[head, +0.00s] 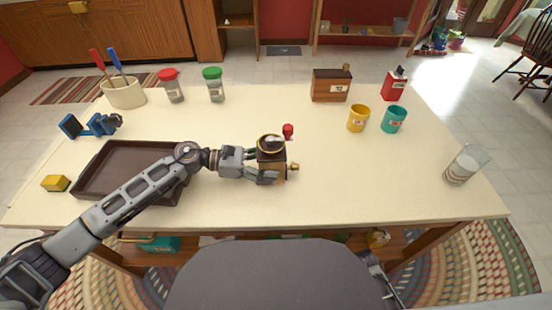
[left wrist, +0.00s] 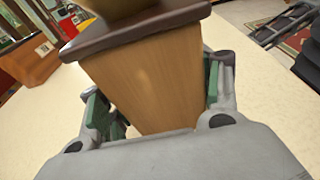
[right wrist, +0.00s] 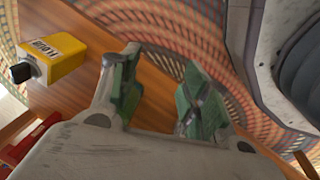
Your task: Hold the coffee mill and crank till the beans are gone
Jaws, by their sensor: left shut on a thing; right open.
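The coffee mill (head: 271,168) stands upright near the middle of the cream table, a wooden box with a dark rim. Its crank has a red knob (head: 288,131) at the upper right, and a small brass-coloured knob (head: 294,167) sticks out of its right side. My left gripper (head: 268,173) is shut around the mill's body from the left; the left wrist view shows the wooden body (left wrist: 150,80) between its fingers. Whether beans are in the mill cannot be seen. My right gripper (right wrist: 158,95) is open and empty, low by the wooden shelf below the tabletop.
A dark tray (head: 90,172) lies under my left arm. The table right of the mill is clear.

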